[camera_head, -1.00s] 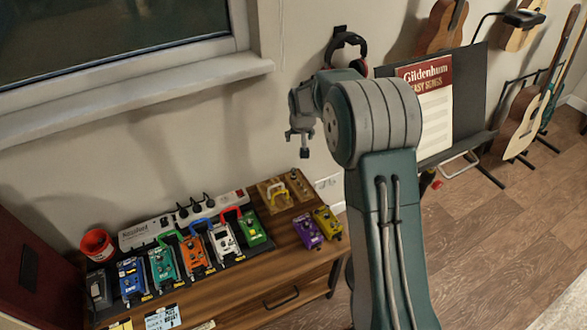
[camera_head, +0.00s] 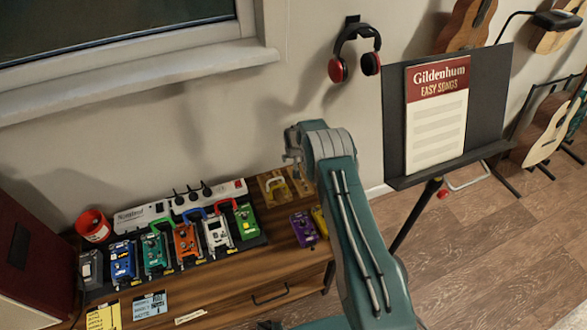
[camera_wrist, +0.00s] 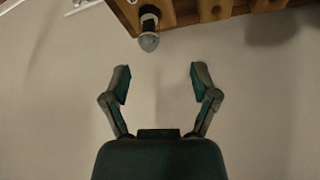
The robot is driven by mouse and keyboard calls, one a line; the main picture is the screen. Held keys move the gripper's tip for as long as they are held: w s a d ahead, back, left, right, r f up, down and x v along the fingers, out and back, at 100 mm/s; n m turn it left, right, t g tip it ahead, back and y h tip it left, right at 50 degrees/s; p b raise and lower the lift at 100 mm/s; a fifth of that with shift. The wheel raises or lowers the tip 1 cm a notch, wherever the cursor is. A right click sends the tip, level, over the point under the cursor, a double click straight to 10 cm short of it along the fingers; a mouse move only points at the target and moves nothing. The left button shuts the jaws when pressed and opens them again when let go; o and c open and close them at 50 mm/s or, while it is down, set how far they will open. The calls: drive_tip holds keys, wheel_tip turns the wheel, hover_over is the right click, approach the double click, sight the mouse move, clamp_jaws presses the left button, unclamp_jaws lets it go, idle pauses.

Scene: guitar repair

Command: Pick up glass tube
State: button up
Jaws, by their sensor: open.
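In the wrist view, a small clear rounded glass tip with a dark band, which looks like the glass tube (camera_wrist: 149,42), sticks out past the edge of a wooden holder (camera_wrist: 185,18) at the top. My gripper (camera_wrist: 158,74) is open and empty, with its two fingers spread apart. The glass tip lies beyond the fingertips, slightly left of the middle of the gap, and is not between them. In the head view, my arm hides most of the gripper, and I cannot make out the tube.
A wooden table (camera_head: 225,300) carries a row of pedals, including an orange one (camera_head: 186,240), a power strip (camera_head: 165,212) and a red cup (camera_head: 93,226). Red headphones (camera_head: 338,70) hang on the wall. A music stand (camera_head: 394,120) stands at the right.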

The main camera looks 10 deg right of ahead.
drive_tip(key=shift+w+d+f, duration=0.3)
drive_tip(key=shift+d+f, duration=0.5)
drive_tip(key=shift+f, duration=0.1)
drive_tip(key=x, duration=0.3)
drive_tip(key=shift+a+f, duration=0.2)
drive_tip(key=shift+f, duration=0.25)
drive_tip(key=shift+w+a+f, duration=0.2)
drive_tip(key=shift+f, duration=0.15)
drive_tip(key=shift+d, duration=0.35)
drive_tip(key=c, duration=0.9)
drive_tip(key=shift+a, duration=0.2)
drive_tip(key=shift+c, duration=0.3)
